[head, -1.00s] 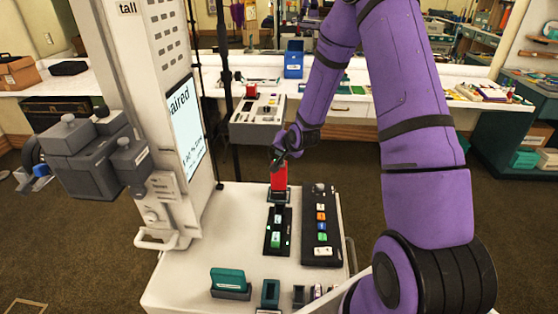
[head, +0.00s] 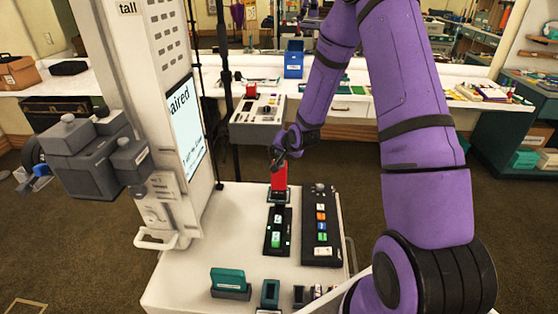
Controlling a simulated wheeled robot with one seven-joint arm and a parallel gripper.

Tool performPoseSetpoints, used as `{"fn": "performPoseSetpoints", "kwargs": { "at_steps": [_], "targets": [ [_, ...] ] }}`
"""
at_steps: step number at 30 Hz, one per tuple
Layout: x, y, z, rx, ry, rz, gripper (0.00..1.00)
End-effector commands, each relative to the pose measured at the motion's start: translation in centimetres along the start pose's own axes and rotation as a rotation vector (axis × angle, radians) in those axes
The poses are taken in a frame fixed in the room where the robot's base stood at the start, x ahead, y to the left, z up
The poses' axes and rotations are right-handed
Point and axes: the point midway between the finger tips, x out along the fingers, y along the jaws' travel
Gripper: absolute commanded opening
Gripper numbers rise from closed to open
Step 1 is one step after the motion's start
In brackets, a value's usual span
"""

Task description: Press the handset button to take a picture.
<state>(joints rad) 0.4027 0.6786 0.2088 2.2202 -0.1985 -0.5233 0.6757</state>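A dark handset-like unit (head: 268,243) with a green button (head: 276,239) and a white button lies on the white cart top. A longer dark panel (head: 322,258) with orange, blue, green and white buttons lies to its right. Which of the two is the handset I cannot tell for sure. A red block (head: 279,177) stands upright in a dark base behind the smaller unit. My gripper (head: 280,162) points down at the top of the red block. Its fingers are small and dark here, so I cannot tell whether they grip the block. It is behind the buttons, apart from them.
A tall white column with a screen (head: 188,130) reading "...aired" stands on the left, with grey boxes (head: 82,150) on its side. A teal block (head: 228,278) and small holders line the cart's front edge. The cart top (head: 195,262) at left is clear.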

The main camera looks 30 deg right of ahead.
Motion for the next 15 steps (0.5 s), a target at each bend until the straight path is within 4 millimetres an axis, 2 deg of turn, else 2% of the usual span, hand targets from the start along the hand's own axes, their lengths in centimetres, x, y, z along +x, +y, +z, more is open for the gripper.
{"fn": "performPoseSetpoints", "kwargs": {
  "at_steps": [15],
  "targets": [
    [0.59,0.42,0.42,0.0,0.0,0.0,0.0]
  ]
}}
